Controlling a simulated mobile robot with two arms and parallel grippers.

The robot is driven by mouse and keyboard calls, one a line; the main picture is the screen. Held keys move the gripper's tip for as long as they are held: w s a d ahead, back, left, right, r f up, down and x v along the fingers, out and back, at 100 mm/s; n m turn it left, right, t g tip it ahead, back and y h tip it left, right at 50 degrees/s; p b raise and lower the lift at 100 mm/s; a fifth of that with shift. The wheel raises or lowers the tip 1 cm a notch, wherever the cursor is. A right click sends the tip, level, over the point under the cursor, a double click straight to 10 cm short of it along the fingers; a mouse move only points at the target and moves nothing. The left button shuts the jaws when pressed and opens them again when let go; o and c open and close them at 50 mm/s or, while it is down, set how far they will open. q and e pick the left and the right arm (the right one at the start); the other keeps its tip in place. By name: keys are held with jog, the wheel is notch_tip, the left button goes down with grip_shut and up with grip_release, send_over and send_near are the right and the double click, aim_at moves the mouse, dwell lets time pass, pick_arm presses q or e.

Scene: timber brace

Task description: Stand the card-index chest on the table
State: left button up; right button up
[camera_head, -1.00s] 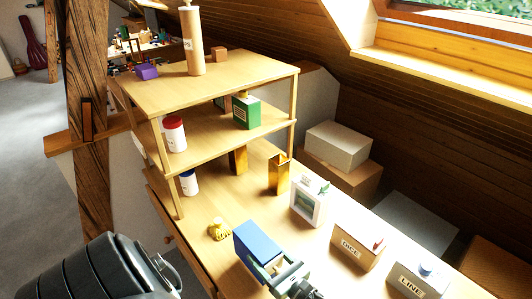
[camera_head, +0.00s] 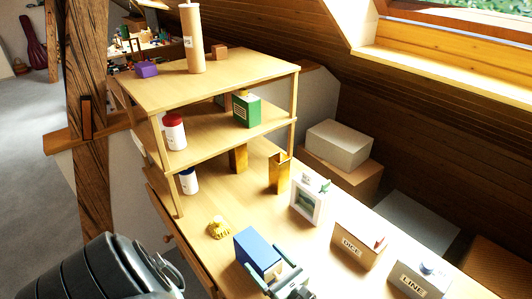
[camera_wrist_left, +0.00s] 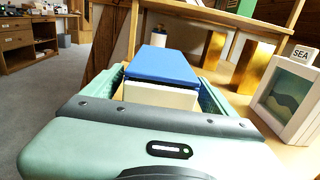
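The card-index chest, as I take it, is a blue box with a pale end (camera_head: 254,249). It stands upright on the light wooden table (camera_head: 209,262), near the front. It also shows in the left wrist view (camera_wrist_left: 163,66), blue top up and pale end towards me. My left gripper (camera_head: 274,275) is open, its two teal fingers on either side of the chest's near end. It also shows in the left wrist view (camera_wrist_left: 162,88), with narrow gaps beside the chest. Whether a finger still touches it I cannot tell. My right gripper is not in view.
A yellow object (camera_head: 219,228) lies left of the chest. A framed picture box (camera_head: 308,198), a DICE box (camera_head: 356,246) and a LINE box (camera_head: 420,279) stand to the right. A wooden shelf unit (camera_head: 215,80) with jars and boxes rises behind.

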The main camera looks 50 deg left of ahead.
pick_arm(q)
jog(key=shift+r, duration=0.25)
jog(key=s+d+b, duration=0.1)
jog(key=d+b, duration=0.1)
jog(key=d, duration=1)
jog(key=shift+b, duration=0.35)
jog(key=shift+f, duration=0.1)
